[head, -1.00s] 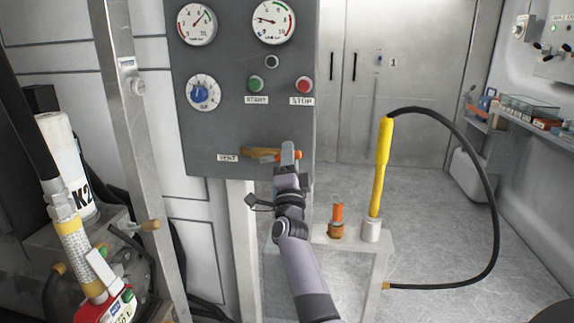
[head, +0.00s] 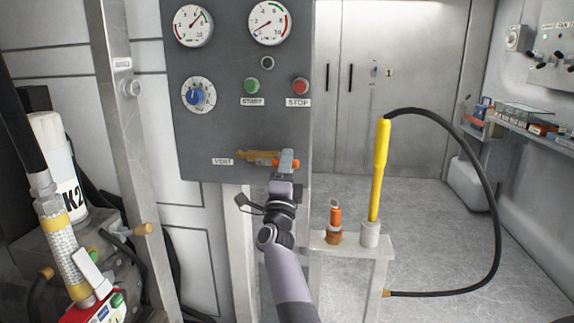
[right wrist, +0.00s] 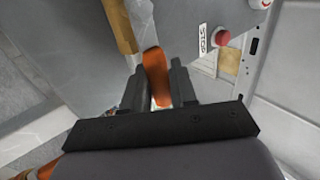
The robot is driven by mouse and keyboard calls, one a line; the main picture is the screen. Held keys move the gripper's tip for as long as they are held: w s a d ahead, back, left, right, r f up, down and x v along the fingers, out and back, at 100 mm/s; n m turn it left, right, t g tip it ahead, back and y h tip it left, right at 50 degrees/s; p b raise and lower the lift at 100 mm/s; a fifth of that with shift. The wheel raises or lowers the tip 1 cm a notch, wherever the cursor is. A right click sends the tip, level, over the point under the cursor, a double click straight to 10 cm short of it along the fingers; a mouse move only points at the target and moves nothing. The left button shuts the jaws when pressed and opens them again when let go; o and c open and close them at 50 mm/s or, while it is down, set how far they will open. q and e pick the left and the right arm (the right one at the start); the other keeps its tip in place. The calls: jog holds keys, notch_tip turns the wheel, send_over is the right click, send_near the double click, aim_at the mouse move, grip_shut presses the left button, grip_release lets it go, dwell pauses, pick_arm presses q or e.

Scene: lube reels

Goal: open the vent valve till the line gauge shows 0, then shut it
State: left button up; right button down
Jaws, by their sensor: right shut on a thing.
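The vent valve is a brass body (head: 252,155) low on the grey panel, beside a VENT label (head: 222,162). Its orange lever (head: 280,162) points right, roughly in line with the body. My right gripper (head: 287,160) is shut on the lever; in the right wrist view the orange lever (right wrist: 155,75) stands between the two dark fingers. The upper right gauge (head: 269,22) has its needle pointing down-left, near the low end of its scale. The upper left gauge (head: 194,26) has its needle pointing up-right. Small lettering on both is unreadable.
A blue knob (head: 197,97), green START button (head: 251,86) and red STOP button (head: 300,87) sit above the valve. A yellow hose nozzle (head: 379,170) stands in a holder at the right, with a black hose. A metal post (head: 125,130) rises at the left.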

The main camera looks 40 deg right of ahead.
jog(key=c, duration=1.1)
grip_release()
jog(key=shift+f, duration=0.1)
jog(key=shift+o, duration=0.2)
jog(key=shift+a, duration=0.1)
jog(key=v, duration=0.7)
jog(key=shift+s+f, duration=0.1)
